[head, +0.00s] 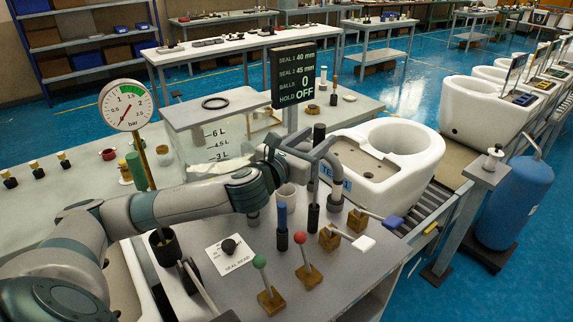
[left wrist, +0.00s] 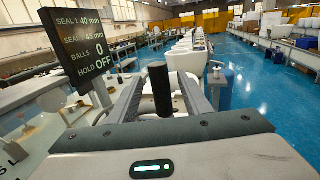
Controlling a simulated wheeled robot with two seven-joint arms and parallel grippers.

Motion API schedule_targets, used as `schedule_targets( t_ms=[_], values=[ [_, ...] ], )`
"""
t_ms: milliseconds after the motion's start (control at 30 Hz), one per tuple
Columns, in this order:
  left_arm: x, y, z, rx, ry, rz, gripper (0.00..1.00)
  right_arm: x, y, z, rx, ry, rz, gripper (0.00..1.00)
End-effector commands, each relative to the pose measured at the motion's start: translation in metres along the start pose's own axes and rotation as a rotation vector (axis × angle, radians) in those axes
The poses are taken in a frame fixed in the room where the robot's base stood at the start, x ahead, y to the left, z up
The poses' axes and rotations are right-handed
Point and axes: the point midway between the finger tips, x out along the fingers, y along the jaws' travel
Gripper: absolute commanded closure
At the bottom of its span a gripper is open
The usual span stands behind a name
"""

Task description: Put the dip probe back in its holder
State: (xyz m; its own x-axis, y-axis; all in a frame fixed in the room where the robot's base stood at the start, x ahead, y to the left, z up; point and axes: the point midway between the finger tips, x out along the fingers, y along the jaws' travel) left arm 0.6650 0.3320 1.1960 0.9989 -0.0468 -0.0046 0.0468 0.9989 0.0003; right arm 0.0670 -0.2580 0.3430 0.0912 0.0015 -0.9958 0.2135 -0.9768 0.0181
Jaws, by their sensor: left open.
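A black-handled rod, which looks like the dip probe (head: 319,134), stands upright, its thin shaft running down to a black sleeve (head: 313,216) on the grey bench that looks like its holder. How deep it sits cannot be told. My left gripper (head: 308,147) is open around the black handle. In the left wrist view the black handle (left wrist: 159,88) stands between the two spread fingers (left wrist: 160,95), with gaps showing at both sides. A blue-topped rod (head: 282,214) stands in another dark sleeve just left of it. My right gripper is not seen.
A display (head: 293,74) stands behind my left gripper, beside a clear tank (head: 215,140). Levers with green (head: 259,262), red (head: 299,238), white (head: 362,243) and blue (head: 393,221) handles crowd the front. A white toilet (head: 388,160) stands right on the conveyor.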

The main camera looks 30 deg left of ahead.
Motion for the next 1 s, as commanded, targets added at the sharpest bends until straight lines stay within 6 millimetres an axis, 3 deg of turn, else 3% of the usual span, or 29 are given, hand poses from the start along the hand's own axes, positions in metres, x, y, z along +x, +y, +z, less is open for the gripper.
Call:
schedule_targets(
  t_ms=[300, 500, 800, 1000],
  values=[
    [-0.067, -0.001, -0.004, 0.003, 0.001, -0.003, 0.56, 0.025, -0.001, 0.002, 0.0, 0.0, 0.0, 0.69],
    [-0.093, 0.0, 0.002, 0.002, 0.004, -0.002, 0.56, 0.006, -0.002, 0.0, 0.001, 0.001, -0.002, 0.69],
    [-0.108, 0.001, 0.004, -0.002, 0.003, 0.002, 0.56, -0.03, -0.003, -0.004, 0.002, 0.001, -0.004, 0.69],
    [-0.116, 0.0, 0.002, -0.002, 0.002, 0.001, 0.56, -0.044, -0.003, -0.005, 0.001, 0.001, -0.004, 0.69]
  ],
)
